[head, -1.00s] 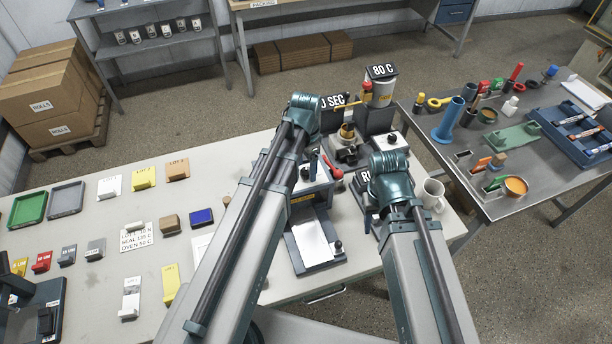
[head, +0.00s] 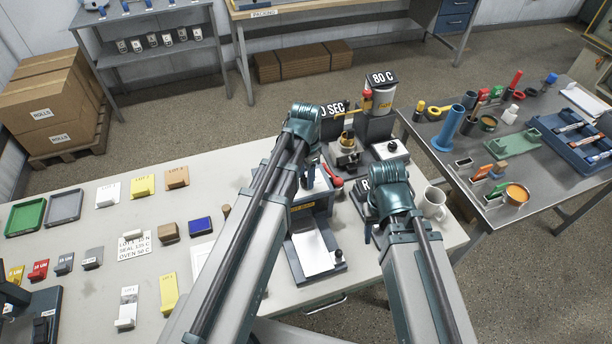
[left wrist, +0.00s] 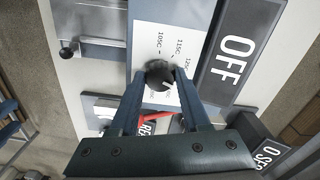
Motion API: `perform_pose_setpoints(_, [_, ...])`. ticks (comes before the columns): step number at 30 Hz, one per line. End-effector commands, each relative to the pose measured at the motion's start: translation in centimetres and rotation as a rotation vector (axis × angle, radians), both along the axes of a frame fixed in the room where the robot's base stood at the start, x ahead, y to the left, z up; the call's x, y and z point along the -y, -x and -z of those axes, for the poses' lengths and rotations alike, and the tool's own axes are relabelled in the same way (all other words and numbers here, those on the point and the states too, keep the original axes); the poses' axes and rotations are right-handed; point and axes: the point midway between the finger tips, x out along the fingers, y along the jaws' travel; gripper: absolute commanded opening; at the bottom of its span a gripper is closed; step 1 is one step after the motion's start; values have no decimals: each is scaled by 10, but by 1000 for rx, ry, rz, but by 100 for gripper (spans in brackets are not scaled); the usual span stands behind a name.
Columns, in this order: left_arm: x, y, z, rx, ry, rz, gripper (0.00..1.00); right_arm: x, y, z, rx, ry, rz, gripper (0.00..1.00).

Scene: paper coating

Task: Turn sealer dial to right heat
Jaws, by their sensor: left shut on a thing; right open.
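In the left wrist view my left gripper (left wrist: 160,92) is shut on the black round sealer dial (left wrist: 157,71), with one finger on each side. The dial sits on a white scale plate (left wrist: 150,35) printed 105C, 115C and 125C. A white mark shows on the lower right of the knob; I cannot tell which setting it gives. A black OFF sign (left wrist: 236,48) stands beside the plate. In the head view the sealer (head: 303,218) is partly behind my left arm, which hides the dial.
A small printed card (head: 134,245) lies on the white table (head: 100,285); its SEAL value is hard to read. A white mug (head: 433,203) stands right of my right arm. A grey side table (head: 470,150) holds tools. Signs and devices crowd behind the sealer.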

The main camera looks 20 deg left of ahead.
Motion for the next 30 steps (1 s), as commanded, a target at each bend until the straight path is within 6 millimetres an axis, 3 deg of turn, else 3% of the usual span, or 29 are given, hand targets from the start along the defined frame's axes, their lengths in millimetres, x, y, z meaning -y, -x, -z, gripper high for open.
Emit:
perform_pose_setpoints(8, [0,0,0,0,0,-101,0,0,0,0,0,0,0,50])
perform_pose_setpoints(30, [1,0,0,0,0,-615,0,0,0,0,0,0,0,50])
